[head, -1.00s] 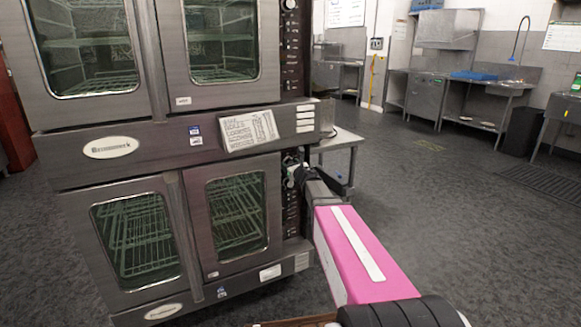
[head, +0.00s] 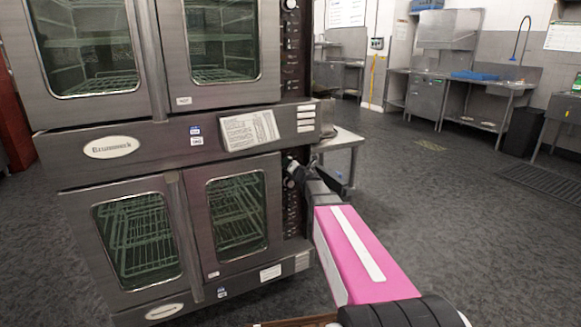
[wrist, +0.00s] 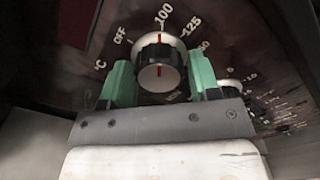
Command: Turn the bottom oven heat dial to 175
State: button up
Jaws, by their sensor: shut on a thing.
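The bottom oven heat dial (wrist: 158,62) is a black and silver knob with a red line. In the wrist view the line points up, close to the 100 mark on the printed scale. OFF and °C are left of it, and 125 is to its right. Higher numbers are partly hidden. My gripper (wrist: 161,75) has one green finger on each side of the dial and is shut on it. In the head view my gripper (head: 296,174) is at the upper part of the bottom oven's right-hand control strip, where it hides the dial.
The bottom oven (head: 178,230) has shut glass doors, and another oven (head: 160,50) sits above it. In the wrist view a second dial (wrist: 230,86) is close to the right finger. A metal table (head: 343,138) stands just behind my arm. Open floor (head: 460,220) lies to the right.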

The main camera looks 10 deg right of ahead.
jog(key=m, duration=0.6)
jog(key=shift+r, duration=0.1)
jog(key=m, duration=0.6)
jog(key=shift+r+m, duration=0.1)
jog(key=shift+m, duration=0.3)
jog(key=m, duration=0.4)
jog(key=shift+m, duration=2.3)
jog(key=o, duration=0.7)
jog(key=shift+r, duration=0.1)
